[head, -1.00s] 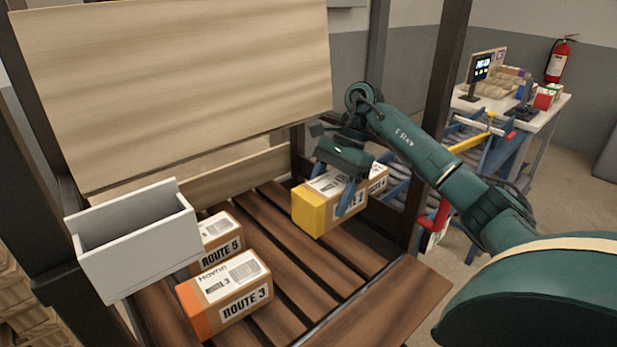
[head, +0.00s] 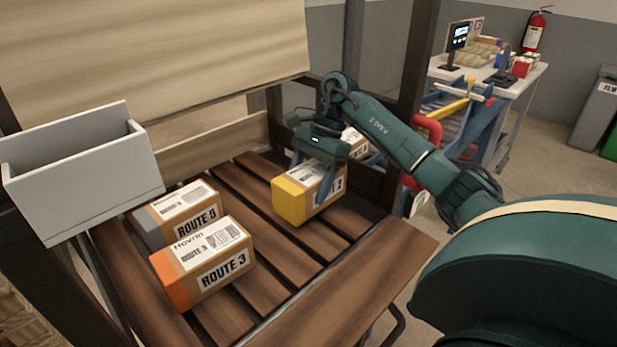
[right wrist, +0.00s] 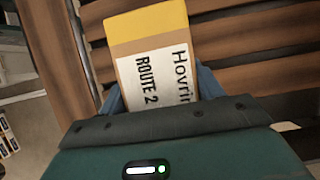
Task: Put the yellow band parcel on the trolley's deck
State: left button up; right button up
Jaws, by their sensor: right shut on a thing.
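The yellow band parcel (head: 290,200) is a brown box with a yellow end and a white ROUTE 2 label. My right gripper (head: 311,180) is shut on it from above, with a blue finger on each side. In the right wrist view the parcel (right wrist: 147,50) sits between the fingers, its yellow end pointing away from the palm. The parcel is over the slatted wooden deck (head: 235,185); I cannot tell whether it touches the slats. I cannot tell for sure which structure is the trolley. My left gripper is not in view.
A ROUTE 3 parcel with an orange end (head: 205,265) and a ROUTE 5 parcel with a grey end (head: 175,215) stand left on the slats. Another parcel (head: 354,140) is partly hidden behind my gripper. A white bin (head: 80,180) overhangs the left side. Dark posts flank the deck.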

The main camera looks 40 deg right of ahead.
jog(key=shift+f, duration=0.45)
jog(key=shift+f+b, duration=0.4)
jog(key=shift+b, duration=0.2)
jog(key=o, duration=1.3)
jog(key=shift+f, duration=0.1)
notch_tip(320, 180, up, 10)
jog(key=shift+r+p, duration=0.1)
jog(key=shift+p, duration=0.3)
